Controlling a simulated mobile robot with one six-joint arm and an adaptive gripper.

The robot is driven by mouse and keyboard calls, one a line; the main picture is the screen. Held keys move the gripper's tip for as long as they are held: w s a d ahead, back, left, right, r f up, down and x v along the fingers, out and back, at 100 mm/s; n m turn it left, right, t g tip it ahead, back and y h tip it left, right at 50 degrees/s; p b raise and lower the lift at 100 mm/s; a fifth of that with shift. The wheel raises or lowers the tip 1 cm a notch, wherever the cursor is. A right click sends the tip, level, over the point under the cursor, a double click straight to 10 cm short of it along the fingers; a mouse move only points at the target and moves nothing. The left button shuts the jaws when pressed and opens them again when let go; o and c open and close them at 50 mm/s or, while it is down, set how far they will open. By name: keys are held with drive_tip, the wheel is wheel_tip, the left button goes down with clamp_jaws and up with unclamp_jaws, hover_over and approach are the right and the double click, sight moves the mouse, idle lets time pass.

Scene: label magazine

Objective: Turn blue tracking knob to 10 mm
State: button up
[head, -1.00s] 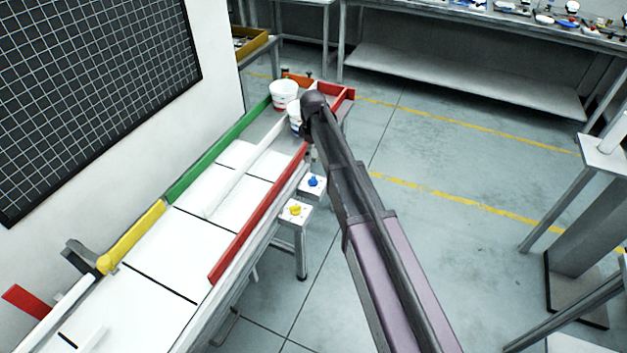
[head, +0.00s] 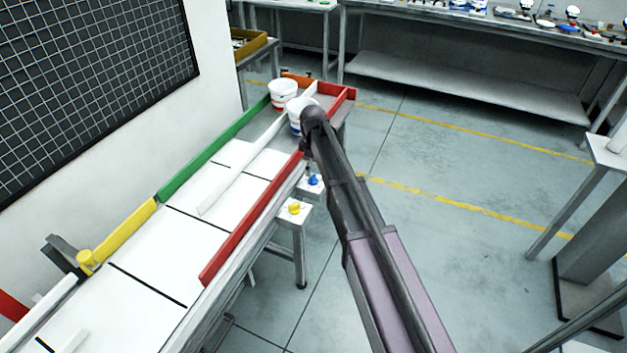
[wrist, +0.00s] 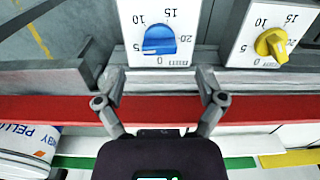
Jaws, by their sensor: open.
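The blue knob (wrist: 159,40) sits on a white dial plate (wrist: 128,22) marked 0, 5, 10, 15 and 20 mm. In the head view the blue knob (head: 314,180) shows at the red rail's outer side, partly behind my gripper (head: 309,168). In the wrist view my gripper (wrist: 160,80) is open and empty, its fingers spread over the red rail. The knob lies beyond the fingertips, roughly centred between them, and I see no contact.
A yellow knob (wrist: 270,44) on a similar plate is to the right. The red rail (wrist: 60,108) runs below the fingers. White tubs (head: 283,93) stand at the conveyor's far end.

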sight(314, 176)
drive_tip(key=shift+f+b, duration=1.65)
drive_tip(key=shift+f, duration=0.3)
drive_tip(key=shift+c, duration=0.2)
drive_tip(key=c, duration=1.1)
drive_tip(key=shift+d, duration=0.1)
